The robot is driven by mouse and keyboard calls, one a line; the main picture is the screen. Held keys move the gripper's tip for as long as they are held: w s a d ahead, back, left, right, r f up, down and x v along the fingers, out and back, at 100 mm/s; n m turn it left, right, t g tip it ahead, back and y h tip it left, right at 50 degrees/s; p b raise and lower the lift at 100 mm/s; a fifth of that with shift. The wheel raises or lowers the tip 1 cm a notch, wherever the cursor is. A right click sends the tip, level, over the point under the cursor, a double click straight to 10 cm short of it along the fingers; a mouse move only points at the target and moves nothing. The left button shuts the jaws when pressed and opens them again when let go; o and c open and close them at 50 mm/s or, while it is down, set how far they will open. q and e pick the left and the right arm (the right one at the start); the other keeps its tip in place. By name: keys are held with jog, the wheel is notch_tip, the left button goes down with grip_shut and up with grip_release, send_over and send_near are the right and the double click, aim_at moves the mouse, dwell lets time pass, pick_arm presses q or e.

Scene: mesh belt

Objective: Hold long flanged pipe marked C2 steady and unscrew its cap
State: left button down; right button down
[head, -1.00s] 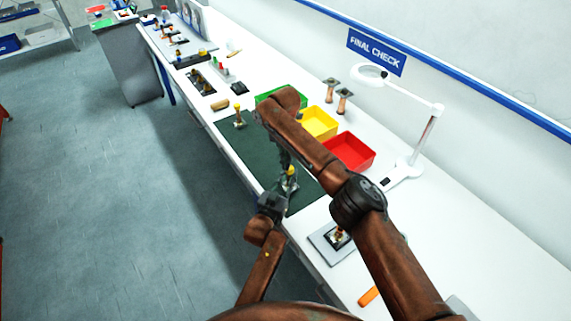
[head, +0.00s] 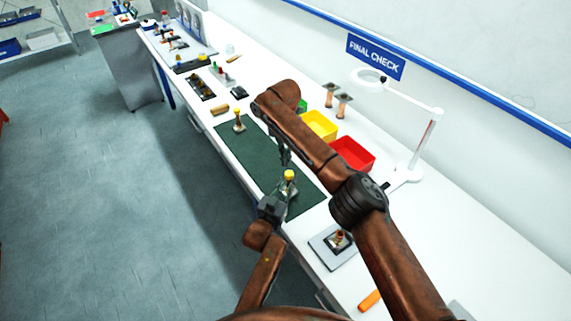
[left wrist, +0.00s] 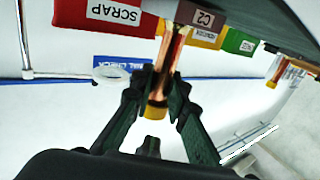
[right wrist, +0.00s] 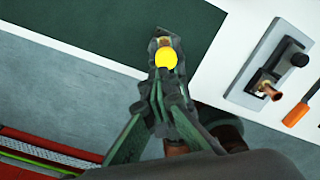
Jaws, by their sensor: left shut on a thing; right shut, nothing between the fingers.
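The long flanged pipe is copper with a yellow cap (head: 289,175). In the left wrist view its flange carries a C2 label (left wrist: 203,20), and the yellow cap (left wrist: 155,110) is on the other end. My left gripper (left wrist: 158,82) is shut around the pipe shaft; the gripper also shows in the head view (head: 275,204) at the mat's near end. My right gripper (right wrist: 160,80) is shut and empty, its tips close to the yellow cap (right wrist: 166,58) in the right wrist view. In the head view the right gripper (head: 286,156) is just above the cap.
A green mat (head: 250,150) lies on the white bench, with another yellow-capped piece (head: 239,120) standing on it. Yellow (head: 319,125) and red (head: 352,153) bins stand behind my right arm. A grey fixture plate (head: 325,245) and an orange handle (head: 369,299) lie nearer.

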pick_arm(q)
jog(key=c, duration=1.8)
grip_release()
jog(key=shift+s, duration=0.1)
jog(key=v, duration=1.1)
jog(key=shift+s+a, duration=0.2)
jog(key=shift+s, duration=0.15)
